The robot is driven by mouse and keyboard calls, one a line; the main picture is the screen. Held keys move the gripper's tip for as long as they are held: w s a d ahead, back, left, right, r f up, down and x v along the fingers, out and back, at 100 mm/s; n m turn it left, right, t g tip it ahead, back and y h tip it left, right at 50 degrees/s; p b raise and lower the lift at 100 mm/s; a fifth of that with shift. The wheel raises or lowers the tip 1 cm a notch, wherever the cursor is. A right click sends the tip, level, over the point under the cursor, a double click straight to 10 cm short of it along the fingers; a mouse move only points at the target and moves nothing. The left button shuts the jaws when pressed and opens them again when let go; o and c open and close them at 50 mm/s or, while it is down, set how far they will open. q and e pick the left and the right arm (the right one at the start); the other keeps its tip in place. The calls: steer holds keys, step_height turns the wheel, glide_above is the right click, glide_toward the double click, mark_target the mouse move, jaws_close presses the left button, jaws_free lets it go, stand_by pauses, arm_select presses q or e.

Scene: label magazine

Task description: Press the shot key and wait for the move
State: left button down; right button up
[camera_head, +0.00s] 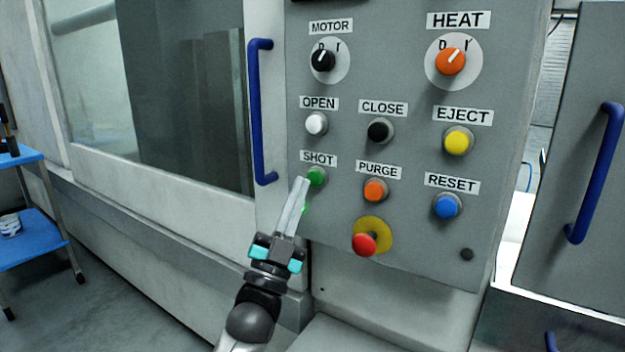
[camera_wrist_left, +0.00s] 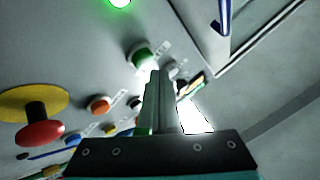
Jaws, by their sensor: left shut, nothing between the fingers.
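The green shot key (camera_head: 317,177) sits under its SHOT label (camera_head: 318,159) on the grey control panel (camera_head: 410,235). My left gripper (camera_head: 303,182) is shut and empty, its fingertips at the left edge of the key in the head view. I cannot tell whether the tips touch it. In the left wrist view the green key (camera_wrist_left: 141,56) lies just beyond the tips of the shut fingers (camera_wrist_left: 155,75). A bright green light (camera_wrist_left: 120,2) shows at the top of that view. My right gripper is not in view.
The orange purge key (camera_head: 376,190) is right of the shot key, and a red emergency knob (camera_head: 364,244) on a yellow disc is below. A blue door handle (camera_head: 261,112) stands left of the panel. A blue-shelved cart (camera_head: 35,247) is far left.

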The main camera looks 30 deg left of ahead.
arm_select(q)
steer(key=shift+w, duration=0.1)
stand_by(0.6)
steer(key=shift+w, duration=0.35)
steer(key=shift+w+d, duration=0.1)
steer(key=shift+w, duration=0.35)
stand_by(0.6)
steer(key=shift+s, duration=0.1)
steer(key=shift+s+p, duration=0.4)
steer(key=shift+s, duration=0.35)
steer(key=shift+s, duration=0.1)
steer(key=s, duration=0.1)
steer(key=s+p, duration=0.1)
steer(key=s, duration=0.1)
steer(key=s+p, duration=0.1)
steer(key=s, duration=0.1)
steer(key=shift+a, duration=0.3)
